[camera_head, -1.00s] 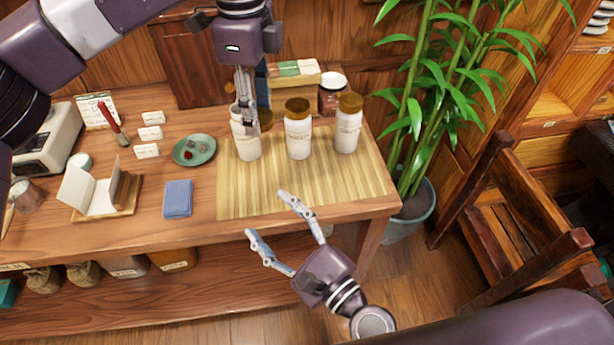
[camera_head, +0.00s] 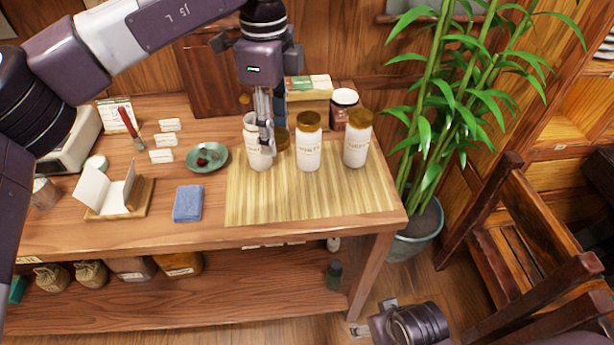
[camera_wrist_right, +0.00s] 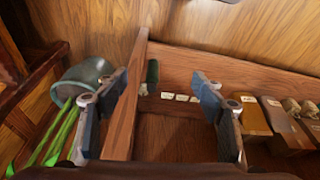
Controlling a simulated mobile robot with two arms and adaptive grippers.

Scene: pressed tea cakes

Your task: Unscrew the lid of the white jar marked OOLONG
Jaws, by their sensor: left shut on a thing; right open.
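Three white jars stand upright on a bamboo mat (camera_head: 310,200). The left jar (camera_head: 252,158) shows a bare pale rim with no lid on it; the gripper covers part of its label, so I cannot read it. The middle jar (camera_head: 308,155) and right jar (camera_head: 356,150) wear gold-brown lids; their lettering is too small to read surely. My left gripper (camera_head: 267,143) points down beside the left jar, shut on a gold-brown lid (camera_head: 283,138) just right of that jar, low over the mat. My right gripper (camera_wrist_right: 155,105) is open and empty, below the table's front edge.
A green dish (camera_head: 207,158), a blue cloth (camera_head: 187,204) and small white cards lie left of the mat. A box (camera_head: 308,95) and a dark jar (camera_head: 343,104) stand behind. A potted bamboo (camera_head: 416,232) stands at right. The front of the mat is clear.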

